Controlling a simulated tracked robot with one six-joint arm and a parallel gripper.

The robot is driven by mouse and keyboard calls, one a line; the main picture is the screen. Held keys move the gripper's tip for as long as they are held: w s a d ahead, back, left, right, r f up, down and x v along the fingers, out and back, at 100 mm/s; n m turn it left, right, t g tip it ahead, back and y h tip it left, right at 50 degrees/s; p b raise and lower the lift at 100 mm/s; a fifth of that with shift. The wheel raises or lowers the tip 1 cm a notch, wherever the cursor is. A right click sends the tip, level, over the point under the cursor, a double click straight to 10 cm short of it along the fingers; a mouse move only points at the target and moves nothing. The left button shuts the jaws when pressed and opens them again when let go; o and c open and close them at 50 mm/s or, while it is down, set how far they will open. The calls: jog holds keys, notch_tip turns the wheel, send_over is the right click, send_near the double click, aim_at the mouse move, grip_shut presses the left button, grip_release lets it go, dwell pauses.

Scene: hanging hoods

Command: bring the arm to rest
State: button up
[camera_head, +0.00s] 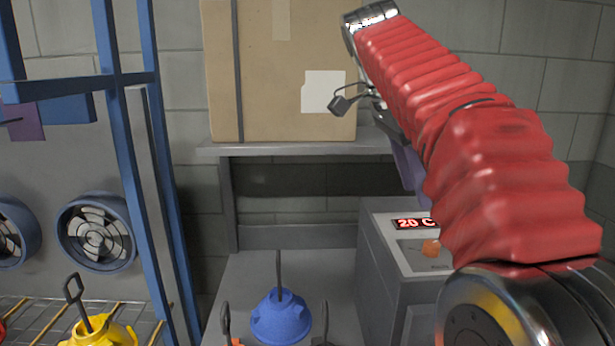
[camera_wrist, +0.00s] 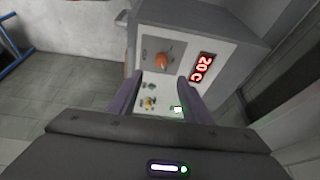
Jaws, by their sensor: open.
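My arm, in a red ribbed sleeve (camera_head: 490,170), rises from the lower right of the head view and bends at the top, beside a cardboard box. My gripper (camera_wrist: 159,82) shows in the wrist view as two purple fingers set apart, with nothing held between them. In the head view most of it is hidden behind the sleeve, and only a bit of purple shows. The fingers point towards the front panel of a grey control box (camera_wrist: 190,60). Whether they touch it I cannot tell.
The control box (camera_head: 385,275) has a red "20 C" display (camera_head: 413,223) and an orange knob (camera_head: 431,248). The cardboard box (camera_head: 290,75) stands on a shelf (camera_head: 300,148). A blue hood (camera_head: 280,318) and a yellow hood (camera_head: 100,333) are low in view. A blue frame (camera_head: 125,130) stands left.

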jog(key=s+a+f+n+t+y, duration=0.2)
jog(key=s+f+n, duration=0.6)
jog(key=f, duration=0.5)
jog(key=s+a+f+n+t+y, duration=0.2)
jog(key=s+a+f+n+t, duration=0.1)
jog(key=s+f+n, duration=0.6)
jog(key=s+f, duration=0.3)
jog(key=f, duration=0.2)
jog(key=shift+s+f+n, duration=0.2)
jog(key=shift+f+n, duration=0.05)
jog(key=shift+n, duration=0.05)
dwell(1.0)
